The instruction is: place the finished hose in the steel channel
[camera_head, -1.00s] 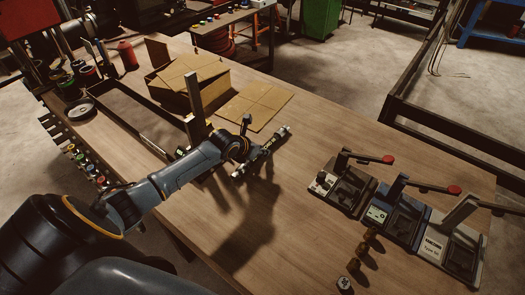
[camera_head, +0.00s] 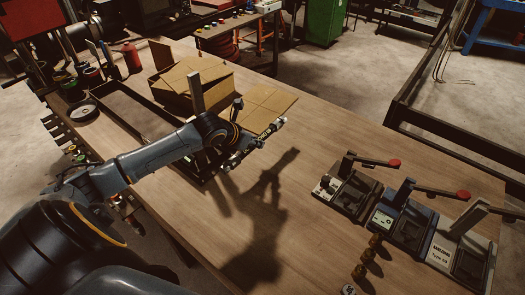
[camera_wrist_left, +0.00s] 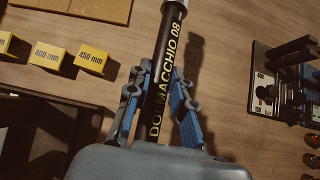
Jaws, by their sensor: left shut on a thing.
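My left gripper (camera_head: 243,147) is shut on a black hose (camera_head: 271,129) with yellow lettering and a pale metal end. It holds the hose above the table, with its shadow on the wood to the right. In the left wrist view the hose (camera_wrist_left: 165,55) runs between the blue-padded fingers (camera_wrist_left: 155,105). A long dark open channel-like frame (camera_head: 153,107) lies on the table to the left, partly hidden by my left arm. I cannot tell for sure that it is the steel channel. My right gripper is not in view.
Yellow blocks marked 400 mm (camera_wrist_left: 47,54) and 450 mm (camera_wrist_left: 91,58) sit near the gripper. A cardboard box (camera_head: 190,90) and an upright post (camera_head: 197,93) stand behind. Several lever devices (camera_head: 400,215) and brass fittings (camera_head: 367,255) are at right. The table's middle is clear.

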